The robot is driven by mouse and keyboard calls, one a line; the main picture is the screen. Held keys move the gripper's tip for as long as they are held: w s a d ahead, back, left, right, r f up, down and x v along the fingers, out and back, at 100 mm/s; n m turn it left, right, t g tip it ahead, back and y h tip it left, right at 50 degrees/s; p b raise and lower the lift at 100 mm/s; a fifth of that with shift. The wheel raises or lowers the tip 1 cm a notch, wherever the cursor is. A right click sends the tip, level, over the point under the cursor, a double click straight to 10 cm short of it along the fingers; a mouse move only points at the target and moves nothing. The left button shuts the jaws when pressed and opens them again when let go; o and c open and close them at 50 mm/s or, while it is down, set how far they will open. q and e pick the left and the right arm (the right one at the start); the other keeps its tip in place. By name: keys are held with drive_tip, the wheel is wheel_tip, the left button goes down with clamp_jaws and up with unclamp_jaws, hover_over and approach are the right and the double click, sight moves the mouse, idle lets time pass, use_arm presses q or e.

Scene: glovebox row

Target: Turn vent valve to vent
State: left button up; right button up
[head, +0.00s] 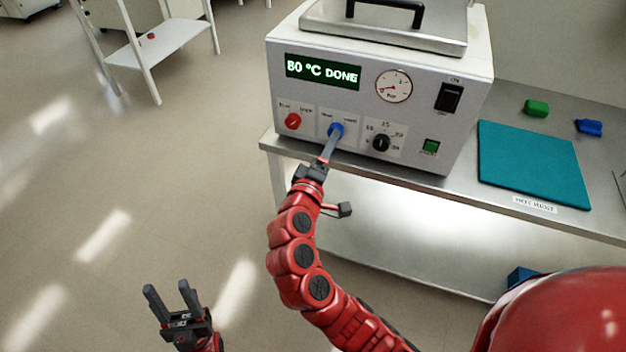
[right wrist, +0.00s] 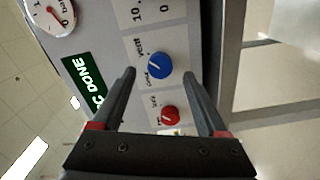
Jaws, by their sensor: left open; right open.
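A benchtop oven (head: 375,85) has a blue knob (head: 336,129), and its label appears to read VENT on one side. In the right wrist view the blue knob (right wrist: 158,66) has a short white mark on its face. My right gripper (head: 330,147) is open in front of the blue knob. In the wrist view its fingertips (right wrist: 160,73) are on either side of the knob; I cannot tell whether they touch it. My left gripper (head: 171,292) is open and empty, low over the floor at the left.
A red knob (head: 292,121) is left of the blue one, and a black dial (head: 381,143) is right. The display (head: 323,71) reads 80 °C DONE. A pressure gauge (head: 393,86) is above. A teal mat (head: 533,163) lies on the bench at the right.

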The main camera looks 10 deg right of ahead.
drive_tip(key=v, duration=1.3)
drive_tip(key=shift+b, duration=0.3)
drive_tip(key=shift+w, duration=0.1)
